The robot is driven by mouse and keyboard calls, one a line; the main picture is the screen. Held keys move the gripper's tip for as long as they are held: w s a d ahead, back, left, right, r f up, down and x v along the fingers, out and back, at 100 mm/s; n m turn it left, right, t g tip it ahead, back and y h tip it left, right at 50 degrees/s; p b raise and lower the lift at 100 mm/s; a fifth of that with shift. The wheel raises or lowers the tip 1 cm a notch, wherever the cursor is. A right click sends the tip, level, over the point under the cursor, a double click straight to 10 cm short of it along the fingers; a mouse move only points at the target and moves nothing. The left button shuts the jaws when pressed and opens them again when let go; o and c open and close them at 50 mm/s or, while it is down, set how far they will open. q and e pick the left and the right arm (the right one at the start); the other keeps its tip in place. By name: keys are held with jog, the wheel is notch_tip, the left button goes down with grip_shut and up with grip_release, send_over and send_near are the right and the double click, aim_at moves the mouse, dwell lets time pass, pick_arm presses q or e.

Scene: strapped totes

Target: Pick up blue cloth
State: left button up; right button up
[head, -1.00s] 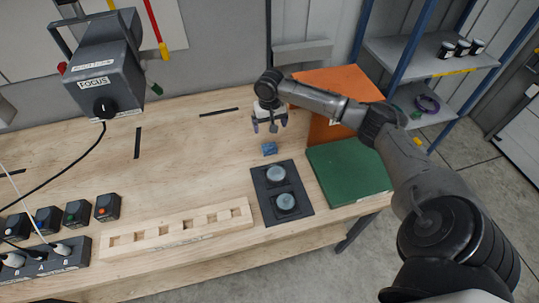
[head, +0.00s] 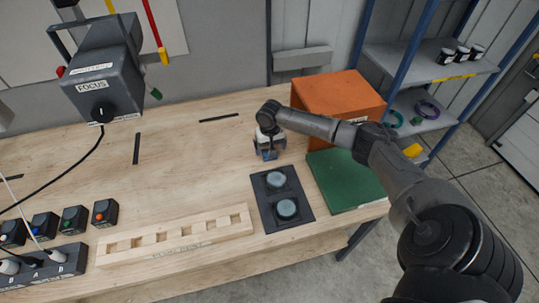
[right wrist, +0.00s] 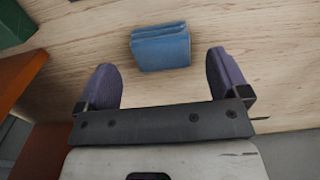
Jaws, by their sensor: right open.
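The blue cloth (right wrist: 160,48) is a small folded stack lying on the wooden table. In the right wrist view it sits just beyond and between the two fingertips, and neither finger touches it. In the head view the blue cloth (head: 270,154) is mostly hidden by my right gripper (head: 269,155), which is low over it. My right gripper also shows in the right wrist view (right wrist: 162,72), with its purple-grey fingers apart and nothing between them. My left gripper is not in view.
An orange box (head: 335,105) and a green mat (head: 345,180) lie right of the gripper. A dark tray (head: 282,208) with two round lidded items is in front. A wooden slotted rack (head: 175,238) lies front left.

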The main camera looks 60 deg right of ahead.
notch_tip(320, 180, down, 4)
jog(key=shift+a+r, duration=0.1)
jog(key=shift+r, duration=0.15)
jog(key=shift+c, duration=0.2)
jog(key=c, duration=0.9)
jog(key=shift+c, duration=0.2)
notch_tip(320, 180, up, 10)
jog(key=shift+r+p, duration=0.1)
jog(key=shift+p, duration=0.25)
